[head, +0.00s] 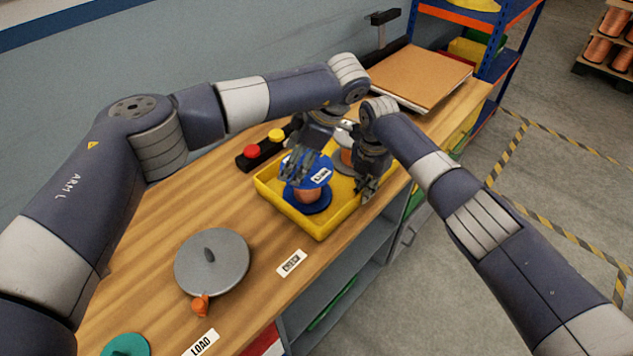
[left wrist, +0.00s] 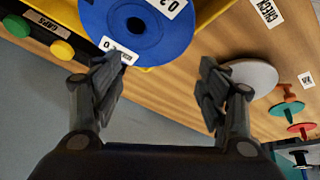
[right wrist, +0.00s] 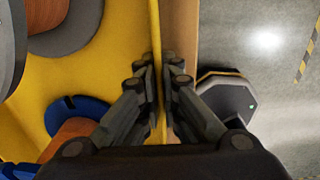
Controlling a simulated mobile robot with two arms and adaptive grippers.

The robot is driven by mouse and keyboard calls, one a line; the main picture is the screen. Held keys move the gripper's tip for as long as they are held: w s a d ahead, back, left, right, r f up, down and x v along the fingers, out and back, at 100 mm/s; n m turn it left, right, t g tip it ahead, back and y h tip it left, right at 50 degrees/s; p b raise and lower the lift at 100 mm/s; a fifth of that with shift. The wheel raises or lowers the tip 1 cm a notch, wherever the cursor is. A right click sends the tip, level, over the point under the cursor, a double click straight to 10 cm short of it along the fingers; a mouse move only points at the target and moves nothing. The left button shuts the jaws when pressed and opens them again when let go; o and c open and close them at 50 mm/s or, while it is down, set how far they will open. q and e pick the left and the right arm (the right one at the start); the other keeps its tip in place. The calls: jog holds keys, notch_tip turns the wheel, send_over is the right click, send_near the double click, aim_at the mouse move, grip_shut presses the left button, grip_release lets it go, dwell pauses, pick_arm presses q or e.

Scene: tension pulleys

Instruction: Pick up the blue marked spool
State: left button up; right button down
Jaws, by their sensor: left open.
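The blue marked spool (head: 321,167) stands in the yellow tray (head: 266,196), with blue flanges, copper winding and a white label. In the left wrist view its blue flange (left wrist: 165,45) fills the top middle. My left gripper (head: 294,166) is over the spool's near left side. It is open and empty, and one finger overlaps the flange edge in the left wrist view (left wrist: 160,82). My right gripper (head: 367,190) is at the tray's right wall. In the right wrist view its fingers (right wrist: 161,72) close on both sides of that wall (right wrist: 155,35).
A grey-flanged spool (head: 347,157) shares the tray. A button box (head: 250,163) with red and yellow buttons stands behind its left side. A grey disc (head: 211,262) and a teal disc (head: 127,345) lie at the front left. A cardboard-coloured board (head: 420,76) lies beyond. Bare wood lies left of the tray.

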pick_arm(q)
jog(key=s+d+m+t+y, duration=0.3)
jog(key=s+d+m+t, duration=0.3)
jog(key=s+d+t, duration=0.1)
jog(key=m+t, duration=0.3)
jog(key=m, duration=0.2)
send_near(312, 196)
jog(key=shift+h, duration=0.3)
jog(key=x, duration=0.3)
jog(key=r+x, duration=0.1)
jog(key=x, duration=0.3)
jog(key=w+r+x, duration=0.1)
jog(key=x, duration=0.2)
jog(key=shift+w+a+r, duration=0.1)
jog(key=shift+a, duration=0.25)
jog(key=c, duration=1.3)
jog(key=shift+r, duration=0.1)
jog(key=shift+c, duration=0.3)
